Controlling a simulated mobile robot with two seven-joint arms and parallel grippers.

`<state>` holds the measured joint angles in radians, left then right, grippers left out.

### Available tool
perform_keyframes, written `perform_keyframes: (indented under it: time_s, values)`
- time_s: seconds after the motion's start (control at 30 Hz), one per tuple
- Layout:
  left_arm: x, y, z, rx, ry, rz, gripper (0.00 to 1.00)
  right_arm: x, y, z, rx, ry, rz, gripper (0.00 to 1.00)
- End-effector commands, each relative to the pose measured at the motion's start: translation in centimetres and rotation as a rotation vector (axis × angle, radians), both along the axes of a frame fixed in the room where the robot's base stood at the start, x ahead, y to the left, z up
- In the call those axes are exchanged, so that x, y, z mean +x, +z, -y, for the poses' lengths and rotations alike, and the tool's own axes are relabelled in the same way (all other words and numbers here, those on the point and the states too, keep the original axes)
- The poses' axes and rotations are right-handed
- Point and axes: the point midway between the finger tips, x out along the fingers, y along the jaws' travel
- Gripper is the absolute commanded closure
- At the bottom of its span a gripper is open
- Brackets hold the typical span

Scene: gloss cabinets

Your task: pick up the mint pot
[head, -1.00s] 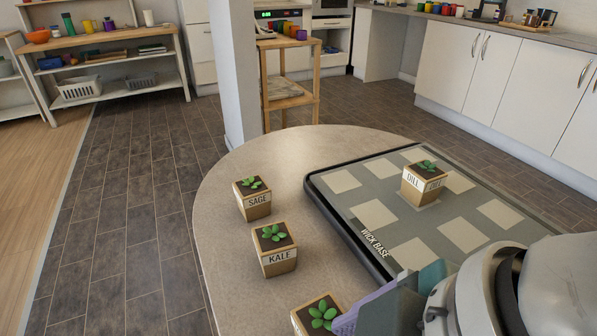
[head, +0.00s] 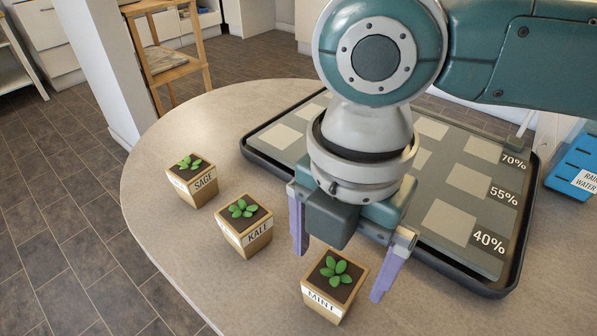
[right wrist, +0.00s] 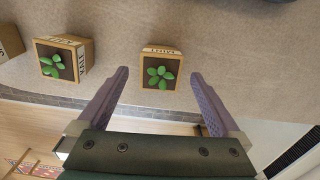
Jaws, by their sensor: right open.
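The mint pot (head: 331,287) is a small square wooden pot with a green seedling and a MINT label. It stands upright on the table near the front edge in the head view. My right gripper (head: 341,262) is open and empty, with its purple fingers above and to either side of the mint pot. In the right wrist view the mint pot (right wrist: 161,70) lies ahead of the gap between the open fingers (right wrist: 155,85), and nothing touches it that I can see. My left gripper is not in view.
The kale pot (head: 244,226) and sage pot (head: 190,181) stand to the left of the mint pot. The black-rimmed wick base tray (head: 487,286) lies behind the gripper, partly hidden by my arm. A blue rain water container (head: 573,165) is at the right.

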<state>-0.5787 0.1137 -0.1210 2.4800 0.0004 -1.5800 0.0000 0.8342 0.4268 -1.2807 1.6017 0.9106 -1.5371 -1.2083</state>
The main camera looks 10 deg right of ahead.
Motion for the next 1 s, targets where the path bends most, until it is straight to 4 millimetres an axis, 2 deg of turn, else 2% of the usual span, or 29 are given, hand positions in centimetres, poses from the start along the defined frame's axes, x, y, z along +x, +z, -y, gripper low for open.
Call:
perform_keyframes:
  time_s: [0.3, 0.6, 1.0]
  values:
    - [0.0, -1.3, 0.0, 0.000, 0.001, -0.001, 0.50, -0.2, -4.6, -0.1, 0.001, -0.001, 0.000, 0.00]
    - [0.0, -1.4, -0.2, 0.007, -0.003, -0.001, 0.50, -0.2, -5.1, -0.1, 0.002, -0.001, 0.001, 0.00]
    - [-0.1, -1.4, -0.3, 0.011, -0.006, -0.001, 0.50, -0.2, -5.1, 0.0, 0.002, -0.001, 0.001, 0.44]
